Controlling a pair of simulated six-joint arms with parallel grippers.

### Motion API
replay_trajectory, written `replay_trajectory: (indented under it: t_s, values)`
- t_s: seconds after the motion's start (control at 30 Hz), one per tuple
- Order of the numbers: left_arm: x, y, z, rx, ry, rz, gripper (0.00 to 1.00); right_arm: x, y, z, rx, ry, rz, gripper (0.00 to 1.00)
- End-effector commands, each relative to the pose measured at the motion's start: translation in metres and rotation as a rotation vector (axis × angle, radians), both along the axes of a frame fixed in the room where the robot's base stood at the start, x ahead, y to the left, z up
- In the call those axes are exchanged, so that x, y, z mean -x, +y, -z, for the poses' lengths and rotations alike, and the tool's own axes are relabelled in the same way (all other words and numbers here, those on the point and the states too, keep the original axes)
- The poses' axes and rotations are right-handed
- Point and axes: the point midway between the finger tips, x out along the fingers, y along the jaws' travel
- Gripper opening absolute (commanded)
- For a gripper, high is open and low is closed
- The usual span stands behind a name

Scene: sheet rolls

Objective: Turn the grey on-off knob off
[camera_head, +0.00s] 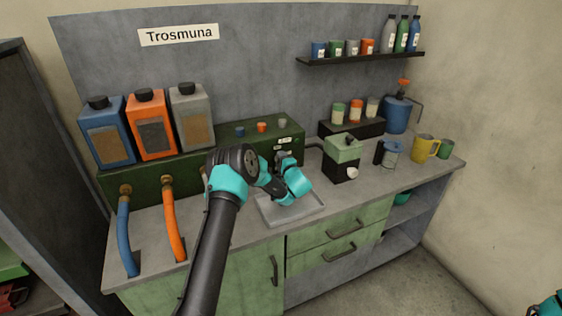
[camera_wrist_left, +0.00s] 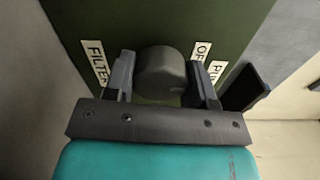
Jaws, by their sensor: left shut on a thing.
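The grey knob (camera_wrist_left: 160,72) stands on the front of a dark green panel (camera_wrist_left: 222,22) in the left wrist view. White labels beside it read "FILTER" on the left, and on the right "OF…" and "PU…", both partly covered. My left gripper (camera_head: 284,160) reaches the front of the green box (camera_head: 252,150), below small white labels. Its two fingers lie on either side of the knob and are shut on it. In the head view the knob is mostly hidden by the gripper. My right gripper's jaws are not visible; only a teal part shows at the bottom right corner.
A shallow grey tray (camera_head: 312,212) lies on the counter below my left wrist. A green-topped grinder-like box (camera_head: 343,150) stands just right of it. Blue (camera_head: 126,240) and orange (camera_head: 172,235) hoses hang at the left. Canisters (camera_head: 150,125) stand on the green box.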

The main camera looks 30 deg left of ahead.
Motion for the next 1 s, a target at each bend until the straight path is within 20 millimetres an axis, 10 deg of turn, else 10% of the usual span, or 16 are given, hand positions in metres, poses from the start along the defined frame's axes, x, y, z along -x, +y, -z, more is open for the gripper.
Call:
replay_trajectory:
  t_s: [0.13,0.17,0.4,1.0]
  values:
    - [0.0,0.0,0.0,0.001,0.001,0.0,0.27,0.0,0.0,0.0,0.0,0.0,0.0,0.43]
    - [0.0,0.0,0.0,0.001,0.001,0.0,0.53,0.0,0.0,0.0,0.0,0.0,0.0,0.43]
    - [0.0,0.0,0.0,0.0,0.001,0.0,0.76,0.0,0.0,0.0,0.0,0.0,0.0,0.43]
    - [0.017,-0.025,-0.001,0.0,0.001,0.003,0.76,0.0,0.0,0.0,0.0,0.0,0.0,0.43]
